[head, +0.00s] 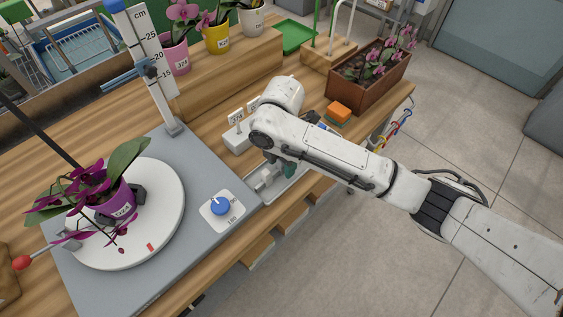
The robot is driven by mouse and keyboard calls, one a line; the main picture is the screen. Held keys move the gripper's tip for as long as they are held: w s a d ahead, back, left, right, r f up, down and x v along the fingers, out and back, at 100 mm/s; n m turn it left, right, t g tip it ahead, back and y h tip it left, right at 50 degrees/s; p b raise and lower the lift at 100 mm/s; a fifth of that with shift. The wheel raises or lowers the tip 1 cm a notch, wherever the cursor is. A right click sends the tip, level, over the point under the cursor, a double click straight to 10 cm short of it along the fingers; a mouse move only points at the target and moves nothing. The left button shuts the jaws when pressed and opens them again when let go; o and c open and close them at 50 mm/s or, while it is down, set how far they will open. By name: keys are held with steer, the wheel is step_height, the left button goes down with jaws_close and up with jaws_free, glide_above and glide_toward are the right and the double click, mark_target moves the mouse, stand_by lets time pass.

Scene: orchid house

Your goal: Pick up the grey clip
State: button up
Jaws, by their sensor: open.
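My white arm reaches in from the right in the head view and bends down over a shallow metal tray (294,190) at the bench's front edge. My gripper (268,181) is open and only partly seen below the wrist, low over the tray; the arm covers much of it. A small dark green piece (290,170) shows in the tray beside the gripper. I cannot make out a grey clip for certain; the arm hides part of the tray.
A white turntable (165,190) bears a purple-potted orchid (120,200) at left. A blue dial (220,205) is left of the tray. White label blocks (236,138), an orange block (339,111) and a brown planter (362,92) stand behind my arm. A height scale (150,50) rises behind the turntable.

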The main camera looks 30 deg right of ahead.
steer(key=shift+c, duration=0.2)
jaws_close()
steer(key=shift+r, duration=0.15)
stand_by(0.3)
steer(key=shift+r, duration=0.25)
steer(key=s+a+r+p, duration=0.2)
steer(key=s+a+r, duration=0.1)
steer(key=s+r, duration=0.9)
steer(key=shift+s+a+r, duration=0.15)
steer(key=shift+s+a, duration=0.05)
steer(key=shift+s, duration=0.6)
